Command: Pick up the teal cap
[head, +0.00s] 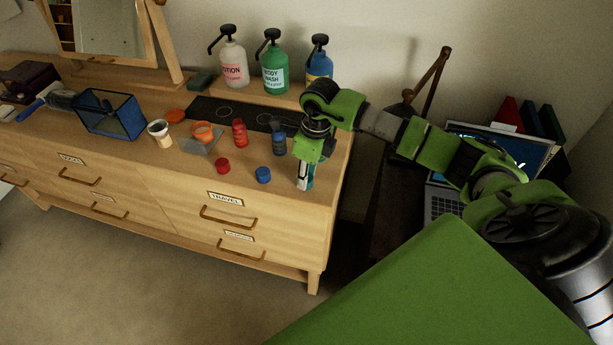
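No separate teal cap shows clearly in the head view. A teal piece (310,181) shows beside and partly behind the fingers of my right gripper (303,185), near the right front corner of the dresser top. I cannot tell whether it is the cap or a small teal bottle. My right gripper points down there, and its fingers are too small and overlapped to show whether they are open or shut. My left gripper is not in view.
A red cap (222,165) and a blue cap (263,175) lie left of my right gripper. Small red (239,132) and blue (278,145) bottles stand behind them. Pump bottles, including body wash (275,73), stand at the back. An open laptop (445,206) is right.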

